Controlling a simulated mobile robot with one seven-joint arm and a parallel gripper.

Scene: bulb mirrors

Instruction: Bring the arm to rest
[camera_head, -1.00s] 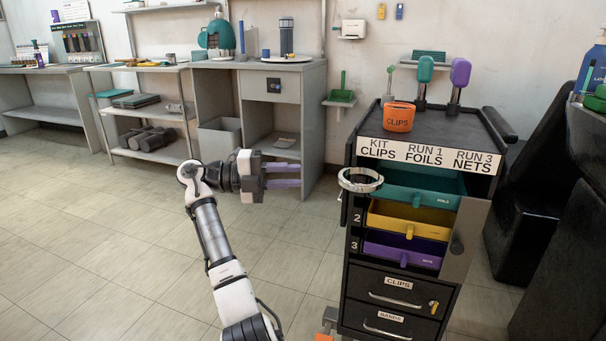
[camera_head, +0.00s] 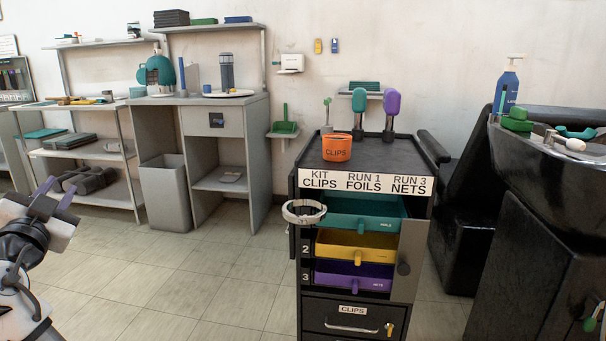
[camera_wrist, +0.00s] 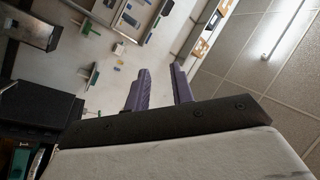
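My gripper (camera_head: 56,194) is at the far left edge of the head view, raised above the floor with its purple fingers pointing up. In the wrist view my gripper (camera_wrist: 159,88) shows two purple fingers standing apart with nothing between them. It touches nothing that I can see. Most of my arm is cut off by the left edge of the head view.
A black trolley (camera_head: 290,175) with open teal, yellow and purple drawers stands at centre right. An orange clips cup (camera_head: 337,148) sits on its top. A grey workbench (camera_head: 197,103) and shelves (camera_head: 85,152) line the back wall. Bare floor (camera_head: 190,280) lies between my arm and the trolley.

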